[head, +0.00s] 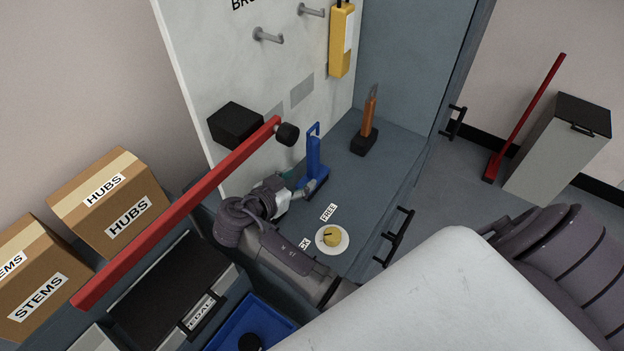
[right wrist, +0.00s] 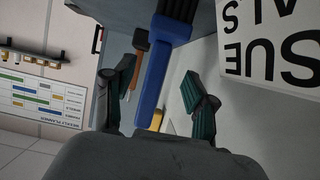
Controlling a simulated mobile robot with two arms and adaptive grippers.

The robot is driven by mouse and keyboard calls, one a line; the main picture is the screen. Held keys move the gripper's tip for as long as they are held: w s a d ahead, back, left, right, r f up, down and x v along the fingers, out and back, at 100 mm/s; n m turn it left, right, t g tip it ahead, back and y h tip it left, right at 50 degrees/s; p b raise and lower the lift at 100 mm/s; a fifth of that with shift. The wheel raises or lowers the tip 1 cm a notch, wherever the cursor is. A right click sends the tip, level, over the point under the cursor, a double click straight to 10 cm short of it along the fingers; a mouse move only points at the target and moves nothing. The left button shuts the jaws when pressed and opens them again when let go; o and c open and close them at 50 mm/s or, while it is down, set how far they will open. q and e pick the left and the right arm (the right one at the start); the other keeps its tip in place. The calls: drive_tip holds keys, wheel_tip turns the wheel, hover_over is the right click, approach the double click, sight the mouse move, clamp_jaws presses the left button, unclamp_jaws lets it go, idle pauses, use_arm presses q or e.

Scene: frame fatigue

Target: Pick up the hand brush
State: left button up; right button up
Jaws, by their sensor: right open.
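The blue hand brush (head: 314,158) stands upright on the grey-blue worktop (head: 385,168) in the head view, close to the white panel. My right gripper (head: 300,184) is low beside it, partly hidden by its own wrist. In the right wrist view the brush's blue handle (right wrist: 152,88) runs between the two spread teal-padded fingers (right wrist: 158,95), with a gap on each side. The darker blue brush end is at the top of that view. The gripper is open and holds nothing. My left gripper is not in view.
A red bar (head: 180,210) crosses at left, near my right arm. An orange-handled tool (head: 370,108) in a black block stands beyond the brush. A plate (head: 345,246) with a yellow fruit sits at the worktop's front. A yellow device (head: 341,40) hangs on the panel.

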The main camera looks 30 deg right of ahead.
sight(310, 173)
drive_tip(key=shift+w+d+f, duration=0.45)
drive_tip(key=shift+w+d, duration=0.1)
drive_tip(key=shift+d, duration=0.15)
drive_tip(key=shift+b+x, duration=0.5)
drive_tip(key=shift+x, duration=2.25)
drive_tip(key=shift+s+r, duration=0.2)
drive_tip(key=shift+s, duration=0.05)
drive_tip(key=shift+c, duration=0.5)
clamp_jaws()
